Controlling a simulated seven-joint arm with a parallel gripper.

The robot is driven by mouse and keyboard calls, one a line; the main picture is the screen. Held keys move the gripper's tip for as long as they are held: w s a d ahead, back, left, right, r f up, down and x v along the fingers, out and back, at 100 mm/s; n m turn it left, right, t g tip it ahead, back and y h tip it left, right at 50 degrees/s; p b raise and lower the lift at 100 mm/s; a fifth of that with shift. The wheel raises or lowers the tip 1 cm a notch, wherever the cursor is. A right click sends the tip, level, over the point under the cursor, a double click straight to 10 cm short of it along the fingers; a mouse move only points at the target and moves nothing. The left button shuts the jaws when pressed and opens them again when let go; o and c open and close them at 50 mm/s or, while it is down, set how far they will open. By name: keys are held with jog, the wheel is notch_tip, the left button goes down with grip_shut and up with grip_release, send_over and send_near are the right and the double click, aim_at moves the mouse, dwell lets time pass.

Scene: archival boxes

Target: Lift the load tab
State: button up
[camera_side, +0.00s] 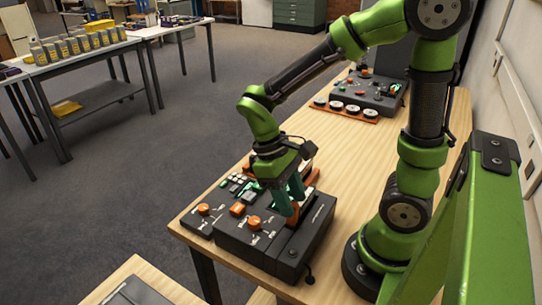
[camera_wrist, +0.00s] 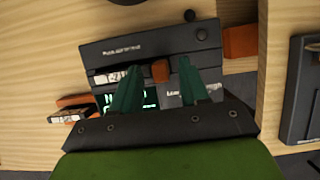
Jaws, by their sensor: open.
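A small brown-orange tab (camera_wrist: 160,71) stands on the dark device (camera_wrist: 150,43) in the wrist view. I take it for the load tab, though its label cannot be read. My gripper (camera_wrist: 158,63) has its two green fingers apart, one on each side of the tab, with gaps showing. In the side view my gripper (camera_side: 291,205) points down at the top of the dark device (camera_side: 305,245). I cannot tell how far above the device the fingertips are.
Orange knobs (camera_side: 254,222) and small buttons crowd the device's left part. A lit green display (camera_wrist: 118,99) lies partly behind my fingers. Another dark console (camera_side: 352,95) stands farther back on the wooden table (camera_side: 330,140), with bare wood between.

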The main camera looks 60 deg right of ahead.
jog(key=v, duration=1.6)
jog(key=shift+r, duration=0.4)
jog(key=shift+w, duration=0.1)
jog(key=s+f+m+t, duration=0.1)
jog(key=t, duration=0.3)
jog(key=s+f+m+t+y, duration=0.1)
jog(key=t, duration=0.3)
jog(key=s+f+m+t+y, duration=0.1)
jog(key=s+m+t, duration=0.1)
jog(key=t, duration=0.1)
jog(key=shift+d+f+t, duration=0.15)
jog(key=shift+t, duration=0.25)
